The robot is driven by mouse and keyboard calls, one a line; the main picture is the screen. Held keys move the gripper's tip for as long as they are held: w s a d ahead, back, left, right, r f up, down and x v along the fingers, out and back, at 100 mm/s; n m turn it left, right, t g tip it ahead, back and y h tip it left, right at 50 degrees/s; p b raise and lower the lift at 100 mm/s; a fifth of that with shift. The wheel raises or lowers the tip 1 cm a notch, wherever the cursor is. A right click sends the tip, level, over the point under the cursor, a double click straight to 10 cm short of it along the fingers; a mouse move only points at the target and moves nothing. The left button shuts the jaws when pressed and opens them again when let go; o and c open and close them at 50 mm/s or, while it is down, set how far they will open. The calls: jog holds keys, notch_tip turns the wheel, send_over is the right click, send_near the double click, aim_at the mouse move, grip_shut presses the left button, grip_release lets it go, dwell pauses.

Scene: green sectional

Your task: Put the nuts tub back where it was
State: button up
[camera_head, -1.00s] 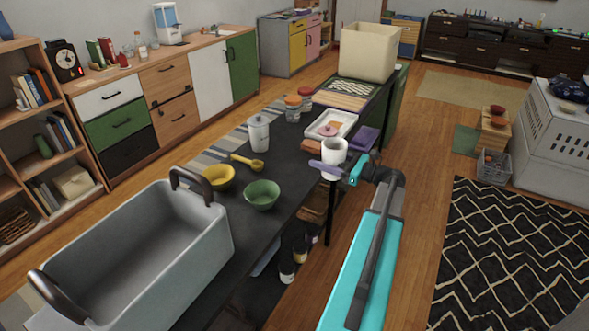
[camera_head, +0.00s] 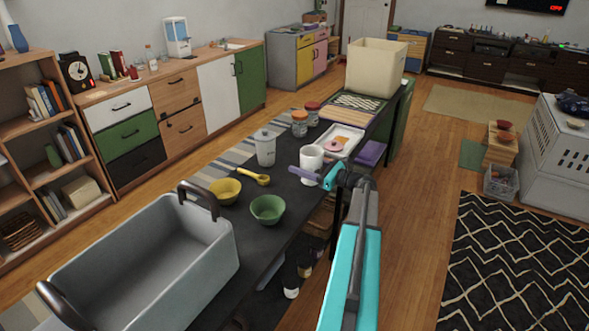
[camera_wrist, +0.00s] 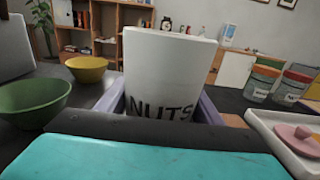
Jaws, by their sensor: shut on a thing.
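The nuts tub is a white tub (camera_head: 311,160) with NUTS in dark letters, shown large in the wrist view (camera_wrist: 168,70). My gripper (camera_head: 307,175) is shut on it, with a lilac finger on each side of it in the wrist view (camera_wrist: 165,108). The tub is upright, over or on the dark table (camera_head: 232,262) near its right edge. I cannot tell whether its base touches the table. In the head view it stands between the white lidded canister (camera_head: 265,150) and the white tray (camera_head: 352,136).
A green bowl (camera_head: 267,209), a yellow bowl (camera_head: 224,192) and a yellow scoop (camera_head: 256,178) lie nearer me. Two lidded jars (camera_head: 300,124) stand beyond the canister. A large grey basin (camera_head: 145,262) fills the near end. Some bare tabletop lies between the tub and the canister.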

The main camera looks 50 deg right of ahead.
jog(key=x, duration=0.4)
jog(key=shift+w+d+f, duration=0.15)
jog(key=shift+w+d, duration=0.05)
jog(key=shift+d, duration=0.1)
jog(key=shift+f+p, duration=0.45)
jog(key=shift+f, duration=1.3)
jog(key=shift+f, duration=0.15)
jog(key=o, duration=1.3)
jog(key=shift+s, duration=0.1)
jog(key=b+v, duration=0.1)
jog(key=v, duration=1.1)
jog(key=shift+b, duration=0.4)
